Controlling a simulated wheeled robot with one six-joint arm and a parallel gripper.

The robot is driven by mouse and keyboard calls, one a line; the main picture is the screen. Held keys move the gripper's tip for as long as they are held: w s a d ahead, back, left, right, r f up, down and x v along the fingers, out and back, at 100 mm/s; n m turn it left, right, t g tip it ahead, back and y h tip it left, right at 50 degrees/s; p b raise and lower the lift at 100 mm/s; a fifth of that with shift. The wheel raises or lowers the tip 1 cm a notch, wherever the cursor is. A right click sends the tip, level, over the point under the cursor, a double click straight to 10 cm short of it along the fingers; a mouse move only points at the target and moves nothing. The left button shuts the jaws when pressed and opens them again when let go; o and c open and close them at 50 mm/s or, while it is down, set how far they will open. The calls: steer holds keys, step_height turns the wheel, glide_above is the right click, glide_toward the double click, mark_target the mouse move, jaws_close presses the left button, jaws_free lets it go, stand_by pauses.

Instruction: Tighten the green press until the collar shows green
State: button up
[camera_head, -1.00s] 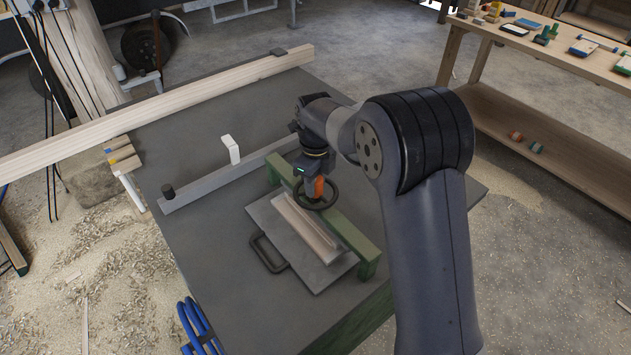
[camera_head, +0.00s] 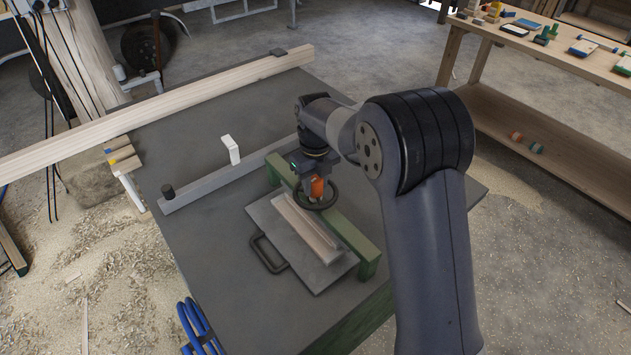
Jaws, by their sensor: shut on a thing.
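The green press (camera_head: 350,236) is a green beam bridging a grey plate (camera_head: 325,278) on the dark table. A dark handwheel (camera_head: 329,204) sits at the top of the press near the middle of the beam. Light wood pieces (camera_head: 303,226) lie on the plate, partly under the beam. My gripper (camera_head: 316,190) points down at the handwheel, shut on its orange hub part (camera_head: 317,186). The collar and its colour cannot be made out.
A long wood beam (camera_head: 170,108) crosses the table's far side. A workbench (camera_head: 520,50) with tools stands at the right.

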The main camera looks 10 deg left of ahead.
mark_target(316, 178)
steer(key=shift+r, duration=0.1)
steer(key=o, duration=1)
steer(key=shift+c, duration=0.2)
step_height(316, 178, up, 11)
steer(key=shift+f+b, duration=0.15)
steer(key=shift+b, duration=0.35)
